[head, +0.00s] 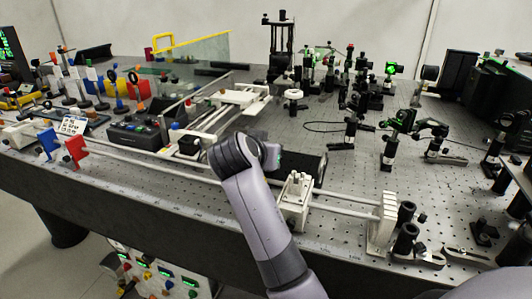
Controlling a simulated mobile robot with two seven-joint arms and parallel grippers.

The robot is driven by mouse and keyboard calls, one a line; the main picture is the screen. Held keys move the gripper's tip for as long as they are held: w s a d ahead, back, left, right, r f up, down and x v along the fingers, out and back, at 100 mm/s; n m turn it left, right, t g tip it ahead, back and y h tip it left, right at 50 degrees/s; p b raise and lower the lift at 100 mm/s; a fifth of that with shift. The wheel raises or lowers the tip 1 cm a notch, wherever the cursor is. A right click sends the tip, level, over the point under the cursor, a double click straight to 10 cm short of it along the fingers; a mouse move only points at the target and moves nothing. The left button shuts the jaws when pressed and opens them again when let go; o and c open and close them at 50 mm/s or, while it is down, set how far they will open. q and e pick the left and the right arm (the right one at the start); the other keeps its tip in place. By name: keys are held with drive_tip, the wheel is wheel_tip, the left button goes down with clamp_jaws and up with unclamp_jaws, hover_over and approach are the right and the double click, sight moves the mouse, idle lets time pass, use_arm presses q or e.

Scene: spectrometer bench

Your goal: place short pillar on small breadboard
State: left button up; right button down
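My grey-purple arm rises from the bottom middle and bends at a dark joint over the front of the bench. The gripper at its end is hidden behind the arm. My other gripper is not seen. Two short black cylinders stand at the front right, a rear one (406,211) and a front one (405,239); either may be the short pillar, and I cannot tell which. A pale flat plate (240,97) with small parts on it lies behind the arm; I cannot tell whether it is the small breadboard.
The perforated optical table (345,225) carries long pale rails (150,164) near its front edge. A white block (382,222) stands at the rail's right end. Metal clamps (465,256) lie at the front right. Black post mounts (390,150) crowd the right. Coloured holders (120,88) fill the left.

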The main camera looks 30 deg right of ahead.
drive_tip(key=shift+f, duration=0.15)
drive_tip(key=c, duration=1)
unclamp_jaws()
